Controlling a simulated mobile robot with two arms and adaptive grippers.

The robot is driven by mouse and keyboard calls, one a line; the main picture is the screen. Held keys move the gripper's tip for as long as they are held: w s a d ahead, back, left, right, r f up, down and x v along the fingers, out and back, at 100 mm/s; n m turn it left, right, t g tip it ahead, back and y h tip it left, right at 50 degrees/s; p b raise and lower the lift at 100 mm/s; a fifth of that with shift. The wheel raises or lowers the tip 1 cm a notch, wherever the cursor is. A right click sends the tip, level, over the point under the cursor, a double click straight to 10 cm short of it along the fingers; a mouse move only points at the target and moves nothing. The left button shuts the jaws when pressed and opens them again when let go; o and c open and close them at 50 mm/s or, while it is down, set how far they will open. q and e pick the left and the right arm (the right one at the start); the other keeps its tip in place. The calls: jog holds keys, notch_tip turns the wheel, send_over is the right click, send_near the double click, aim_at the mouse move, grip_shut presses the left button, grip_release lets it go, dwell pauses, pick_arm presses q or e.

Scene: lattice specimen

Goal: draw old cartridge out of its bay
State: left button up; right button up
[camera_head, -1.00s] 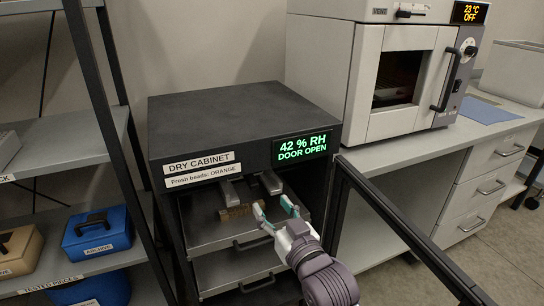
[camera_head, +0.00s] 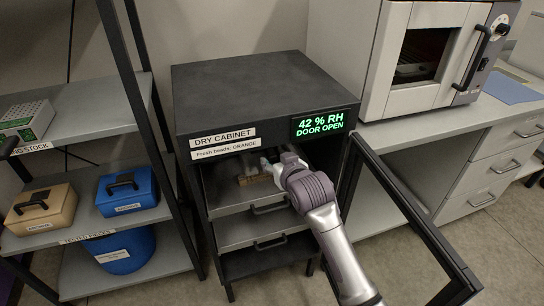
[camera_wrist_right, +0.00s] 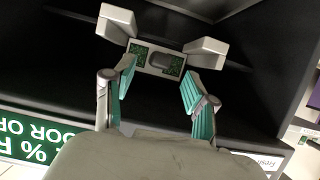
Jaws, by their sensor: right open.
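The old cartridge (camera_wrist_right: 156,60) shows in the right wrist view as a grey face with two windows of green beads and a dark knob between them. It sits between two light grey blocks of its bay (camera_wrist_right: 117,22). My right gripper (camera_wrist_right: 158,78) is open, its teal-padded fingers spread either side of the cartridge face and nothing held. I cannot tell how far the tips are from the knob. In the head view the right gripper (camera_head: 270,168) reaches into the open dry cabinet (camera_head: 265,90), which partly hides the bay. My left gripper is out of view.
A brownish block (camera_head: 258,179) lies on the cabinet's upper shelf, close to the right gripper. The cabinet's open door (camera_head: 408,225) stands to the right of my arm. A shelf rack (camera_head: 85,125) stands left, an oven (camera_head: 425,60) on a bench at right.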

aim_at(273, 157)
jog(key=shift+x, duration=2.8)
grip_shut()
